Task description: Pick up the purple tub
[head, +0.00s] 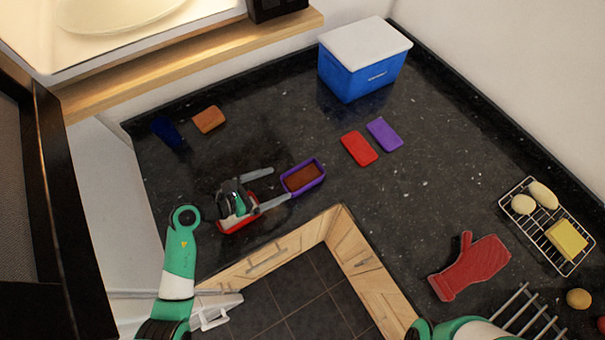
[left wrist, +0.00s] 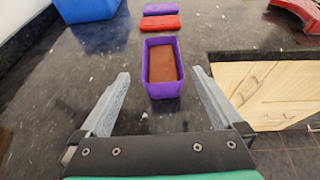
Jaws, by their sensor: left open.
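The purple tub (head: 291,191) is a small open rectangular box with brown contents, standing on the dark counter near its front edge. It also shows in the left wrist view (left wrist: 163,90), upright and straight ahead. My left gripper (head: 281,183) is open, its two fingers pointing at the tub from the left. In the left wrist view the fingertips (left wrist: 160,73) lie on either side of the tub, with a visible gap on each side. I cannot tell their exact height against it. My right gripper is out of view; only part of my right arm shows at the bottom.
A red tub (head: 226,228) sits under my left wrist. Red (head: 359,148) and purple (head: 384,134) flat slabs, probably lids, lie to the right. A blue cooler (head: 362,75) stands behind. A red mitt (head: 470,267) and wire rack (head: 526,228) are at right.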

